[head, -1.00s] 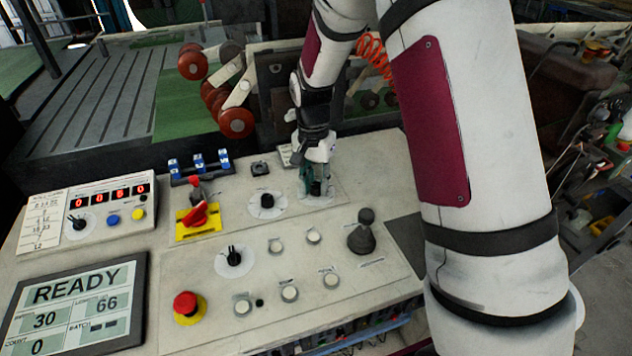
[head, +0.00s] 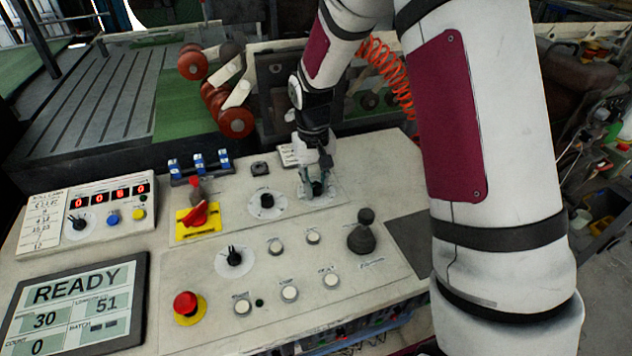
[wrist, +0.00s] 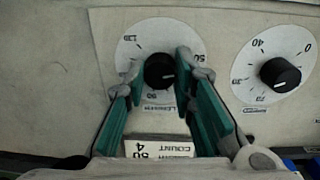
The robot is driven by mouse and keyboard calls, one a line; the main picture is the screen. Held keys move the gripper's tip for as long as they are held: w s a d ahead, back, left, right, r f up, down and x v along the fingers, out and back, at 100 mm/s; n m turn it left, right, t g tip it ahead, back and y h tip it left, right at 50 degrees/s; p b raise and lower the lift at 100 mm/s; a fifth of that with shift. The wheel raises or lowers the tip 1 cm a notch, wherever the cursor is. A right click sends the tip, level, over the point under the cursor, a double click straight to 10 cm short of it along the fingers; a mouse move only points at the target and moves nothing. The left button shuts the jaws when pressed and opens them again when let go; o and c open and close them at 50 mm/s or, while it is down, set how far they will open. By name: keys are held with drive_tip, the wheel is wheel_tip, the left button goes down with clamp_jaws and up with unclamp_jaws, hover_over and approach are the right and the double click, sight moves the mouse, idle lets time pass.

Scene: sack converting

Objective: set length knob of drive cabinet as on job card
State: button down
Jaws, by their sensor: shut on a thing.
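The length knob (wrist: 159,71) is a round black knob on a white dial plate marked LENGTH. My gripper (wrist: 160,80) is shut on it, with a green-padded finger on either side; in the head view my gripper (head: 317,188) hides most of the knob. The knob's white mark points right in the wrist view. The drive cabinet's screen (head: 75,305) reads READY, 30, 51 and 0.
A second black knob (head: 267,201) stands left of my gripper. A joystick (head: 362,235), a red emergency button (head: 187,304), a red rotary switch (head: 197,213) and several push buttons rise from the panel. A counter box (head: 105,210) stands at the left.

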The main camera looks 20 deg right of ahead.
sight(314, 185)
drive_tip(key=shift+n, duration=0.4)
drive_tip(key=c, duration=1.3)
unclamp_jaws()
drive_tip(key=shift+c, duration=0.2)
wheel_tip(314, 185, up, 12)
drive_tip(key=shift+a, duration=0.25)
